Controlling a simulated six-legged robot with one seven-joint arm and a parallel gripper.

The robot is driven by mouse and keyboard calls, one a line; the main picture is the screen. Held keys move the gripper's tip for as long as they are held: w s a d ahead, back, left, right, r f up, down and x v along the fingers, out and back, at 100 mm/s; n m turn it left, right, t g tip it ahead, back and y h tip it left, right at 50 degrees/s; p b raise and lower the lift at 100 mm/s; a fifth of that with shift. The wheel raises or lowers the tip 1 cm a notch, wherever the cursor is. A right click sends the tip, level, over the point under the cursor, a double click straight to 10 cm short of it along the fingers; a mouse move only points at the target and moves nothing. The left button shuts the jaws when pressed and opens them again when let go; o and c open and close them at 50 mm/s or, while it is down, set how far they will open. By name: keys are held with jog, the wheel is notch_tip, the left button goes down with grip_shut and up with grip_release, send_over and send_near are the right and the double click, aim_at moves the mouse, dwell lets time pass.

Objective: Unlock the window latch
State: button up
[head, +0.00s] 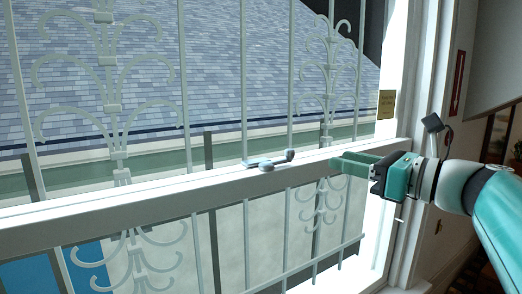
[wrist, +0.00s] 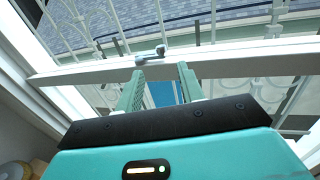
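The window latch (head: 268,162) is a small grey metal piece with rounded ends, on top of the white horizontal window rail (head: 180,190). In the wrist view the latch (wrist: 150,54) lies just beyond the fingertips, slightly left of the middle of the gap. My gripper (head: 336,163) is green, open and empty. It is to the right of the latch in the head view, with its fingers pointing left towards it and a clear gap between. In the wrist view both fingers of my gripper (wrist: 160,73) stand apart, with nothing between them. Whether the latch is locked cannot be told.
White ornamental bars (head: 243,90) stand outside, behind the rail. The white window frame (head: 415,70) rises at the right, close to my arm. A small yellowish sign (head: 386,104) is near the frame. The rail between the latch and my gripper is clear.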

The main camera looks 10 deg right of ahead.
aim_at(294, 150)
jog(key=x, duration=1.3)
jog(key=shift+w+a+f, duration=0.15)
jog(key=shift+w+a, duration=0.05)
jog(key=shift+a, duration=0.05)
grip_shut()
